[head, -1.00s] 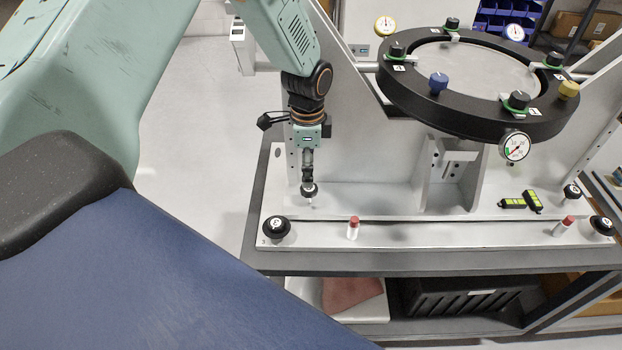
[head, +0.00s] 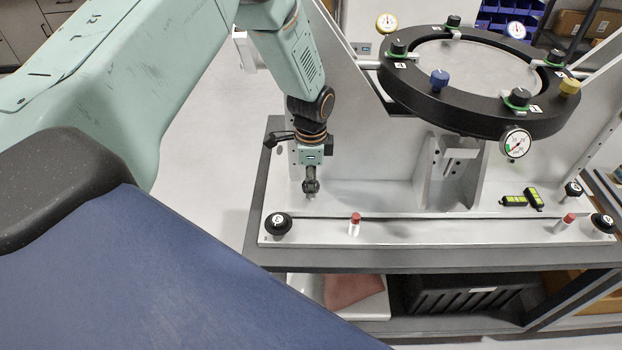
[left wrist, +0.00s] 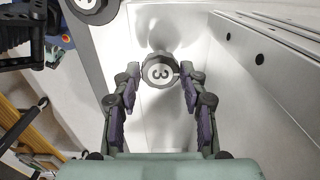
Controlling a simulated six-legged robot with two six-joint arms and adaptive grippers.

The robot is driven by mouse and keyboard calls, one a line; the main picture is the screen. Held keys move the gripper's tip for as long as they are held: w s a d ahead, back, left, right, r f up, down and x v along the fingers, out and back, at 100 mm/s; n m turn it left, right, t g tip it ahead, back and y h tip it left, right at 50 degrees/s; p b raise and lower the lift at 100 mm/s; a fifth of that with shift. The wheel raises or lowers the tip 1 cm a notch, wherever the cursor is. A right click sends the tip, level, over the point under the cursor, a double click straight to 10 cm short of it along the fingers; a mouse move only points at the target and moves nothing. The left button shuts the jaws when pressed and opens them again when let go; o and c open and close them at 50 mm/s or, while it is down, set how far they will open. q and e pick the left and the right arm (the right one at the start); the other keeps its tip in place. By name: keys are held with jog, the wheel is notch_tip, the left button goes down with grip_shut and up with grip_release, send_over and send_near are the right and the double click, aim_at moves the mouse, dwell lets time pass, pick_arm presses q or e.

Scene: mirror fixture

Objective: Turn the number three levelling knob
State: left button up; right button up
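The number three levelling knob (left wrist: 160,71) is round and dark with a pale face marked 3. It sits between the fingertips of my left gripper (left wrist: 161,78) in the left wrist view. In the head view, my left gripper (head: 310,184) points down at the back left of the pale base plate (head: 380,232). Its fingers largely hide the knob there, and a short pale stem shows below. My right gripper is not in view.
A similar black knob (head: 278,223) stands at the front left corner of the plate, with two more at the right. Red-capped white posts (head: 355,224) stand along the front. A yellow-green level (head: 522,199) lies at the right. The black mirror ring (head: 450,112) overhangs the back.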

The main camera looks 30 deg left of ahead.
pick_arm(q)
jog(key=c, duration=0.6)
jog(key=shift+n+p, duration=0.45)
jog(key=shift+n, duration=0.75)
jog(key=n+p, duration=0.1)
jog(key=n, duration=0.3)
jog(key=n+p, duration=0.2)
jog(key=n, duration=0.3)
jog(key=shift+r+n, duration=0.1)
jog(key=shift+n, duration=0.3)
jog(key=n+p, duration=0.1)
jog(key=n, duration=0.4)
jog(key=shift+p, duration=0.4)
jog(key=shift+n, duration=0.4)
